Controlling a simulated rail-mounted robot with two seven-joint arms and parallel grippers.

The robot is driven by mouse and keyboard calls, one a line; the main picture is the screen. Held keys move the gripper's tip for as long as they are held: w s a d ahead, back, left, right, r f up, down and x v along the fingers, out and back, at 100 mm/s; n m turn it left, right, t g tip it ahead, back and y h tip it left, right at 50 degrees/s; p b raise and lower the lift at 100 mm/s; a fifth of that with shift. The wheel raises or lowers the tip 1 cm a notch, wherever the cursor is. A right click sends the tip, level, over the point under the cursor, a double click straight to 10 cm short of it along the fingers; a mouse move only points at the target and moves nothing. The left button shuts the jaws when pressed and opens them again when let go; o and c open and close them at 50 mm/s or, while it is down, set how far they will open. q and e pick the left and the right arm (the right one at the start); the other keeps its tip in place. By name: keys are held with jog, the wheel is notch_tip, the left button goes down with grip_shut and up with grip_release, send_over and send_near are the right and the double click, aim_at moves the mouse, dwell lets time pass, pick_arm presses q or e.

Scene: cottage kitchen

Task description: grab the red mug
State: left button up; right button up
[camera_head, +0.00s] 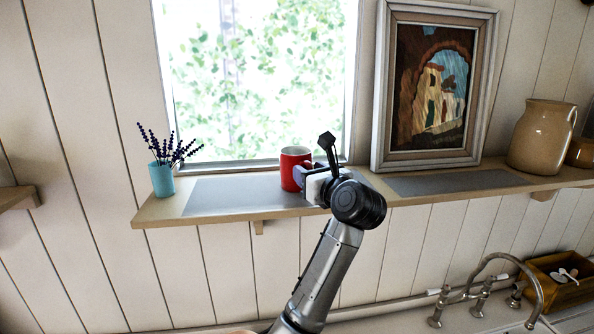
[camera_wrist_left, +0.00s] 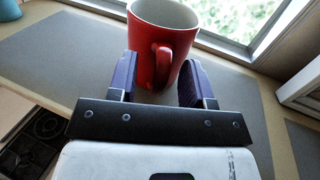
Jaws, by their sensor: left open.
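The red mug (camera_head: 291,168) stands upright on a grey mat (camera_head: 225,196) on the wooden shelf below the window. In the left wrist view the mug (camera_wrist_left: 156,38) shows its white inside and its handle, which points toward the gripper. My left gripper (camera_head: 308,176) is at the mug's right side in the head view, partly covering it. In the wrist view its two fingers (camera_wrist_left: 155,82) are open, one on each side of the handle. Whether they touch the mug cannot be told. My right gripper is not in view.
A teal cup with lavender (camera_head: 162,179) stands at the shelf's left end. A framed painting (camera_head: 433,85) leans on the wall to the right, with a second grey mat (camera_head: 455,182) in front. A tan jug (camera_head: 540,138) stands farther right. A tap (camera_head: 500,262) is below.

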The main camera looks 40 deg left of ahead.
pick_arm(q)
grip_shut()
dwell(0.3)
jog(key=shift+r, duration=0.15)
dwell(0.3)
